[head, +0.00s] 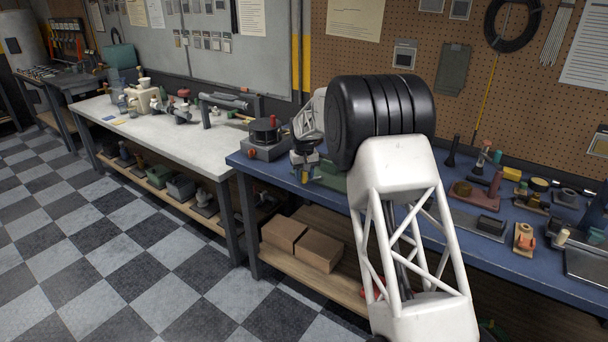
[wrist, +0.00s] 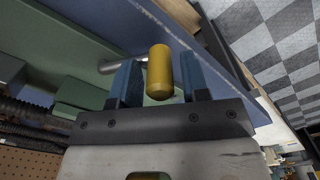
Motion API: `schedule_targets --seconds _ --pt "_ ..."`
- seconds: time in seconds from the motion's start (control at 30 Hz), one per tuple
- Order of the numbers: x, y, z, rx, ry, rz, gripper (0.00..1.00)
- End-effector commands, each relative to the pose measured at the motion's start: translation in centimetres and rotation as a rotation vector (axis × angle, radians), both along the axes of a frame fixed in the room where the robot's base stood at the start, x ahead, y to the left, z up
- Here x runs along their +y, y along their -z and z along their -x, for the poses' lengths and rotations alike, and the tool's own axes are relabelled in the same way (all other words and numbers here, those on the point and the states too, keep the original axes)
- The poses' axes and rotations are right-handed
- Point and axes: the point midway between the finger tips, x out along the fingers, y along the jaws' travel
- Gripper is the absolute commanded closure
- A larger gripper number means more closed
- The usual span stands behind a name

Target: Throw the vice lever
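The vice lever shows in the wrist view as a yellow cylindrical grip (wrist: 159,75) with a silver rod (wrist: 122,65) running left from behind it. The green body (wrist: 85,38) beside it appears to be the vice. In the head view a green part of it (head: 332,178) shows at the blue bench's front edge, mostly hidden by my arm. My gripper (wrist: 160,82) is open, with one blue finger on each side of the yellow grip and narrow gaps visible. In the head view my gripper (head: 305,168) points down at the bench edge.
The blue bench (head: 250,161) carries a grey device with a red knob (head: 268,138) left of my gripper. Several small tools and fixtures, including a reddish one (head: 478,193), stand right of my arm. A lower shelf holds brown boxes (head: 303,241). The checkered floor is clear.

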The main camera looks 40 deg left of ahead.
Motion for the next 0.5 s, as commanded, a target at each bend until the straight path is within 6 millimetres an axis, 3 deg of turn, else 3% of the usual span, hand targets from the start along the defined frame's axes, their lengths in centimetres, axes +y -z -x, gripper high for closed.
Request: schedule_targets --seconds 0.03,0.27,0.5 --pt "0.0 -0.01 0.0 0.0 0.0 0.0 0.66" --pt "0.0 -0.03 0.0 0.0 0.0 0.0 1.0" --pt "-0.01 -0.05 0.01 0.0 -0.002 0.0 1.0"
